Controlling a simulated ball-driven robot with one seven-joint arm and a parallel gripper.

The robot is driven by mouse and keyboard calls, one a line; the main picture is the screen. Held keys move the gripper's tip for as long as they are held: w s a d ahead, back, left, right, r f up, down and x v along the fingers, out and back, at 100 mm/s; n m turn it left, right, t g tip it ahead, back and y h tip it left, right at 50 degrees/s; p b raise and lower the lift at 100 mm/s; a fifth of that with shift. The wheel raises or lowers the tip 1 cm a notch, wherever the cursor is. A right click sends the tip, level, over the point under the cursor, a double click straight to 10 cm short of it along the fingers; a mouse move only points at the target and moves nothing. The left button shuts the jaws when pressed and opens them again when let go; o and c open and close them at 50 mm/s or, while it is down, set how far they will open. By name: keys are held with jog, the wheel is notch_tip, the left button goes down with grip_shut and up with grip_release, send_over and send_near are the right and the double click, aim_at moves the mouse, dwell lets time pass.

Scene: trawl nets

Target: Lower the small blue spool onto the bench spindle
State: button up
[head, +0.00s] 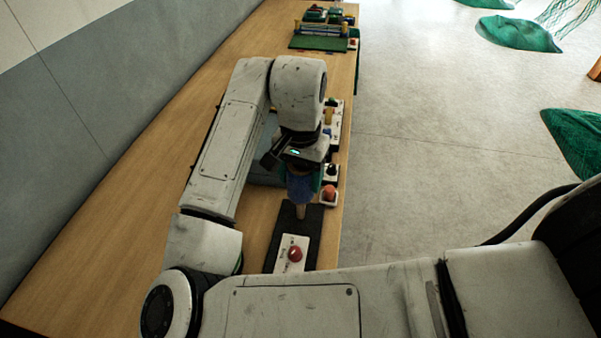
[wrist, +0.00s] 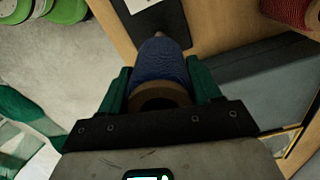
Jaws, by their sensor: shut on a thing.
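My gripper (head: 301,180) is shut on the small blue spool (head: 299,190), over the near right part of the bench. In the wrist view the blue spool (wrist: 160,62) sits between the green fingers of my gripper (wrist: 159,82), with a tan end facing the camera. A pale tapered piece (head: 300,211) shows just under the blue winding, above a black base plate (head: 313,239). I cannot tell whether this piece is the spool's lower end or the spindle, nor whether they touch.
A white panel with a red button (head: 295,253) lies on the plate's near part. Another red button box (head: 328,194) and several small units line the bench's right edge. A grey tray (wrist: 265,85) lies beside the gripper. Green net heaps (head: 518,32) lie on the floor.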

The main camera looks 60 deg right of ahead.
jog(key=shift+f+b, duration=2.45)
jog(key=shift+f, duration=1.3)
jog(key=o, duration=1.2)
notch_tip(320, 180, up, 11)
jog(key=shift+f+p, duration=0.1)
jog(key=shift+p, duration=0.5)
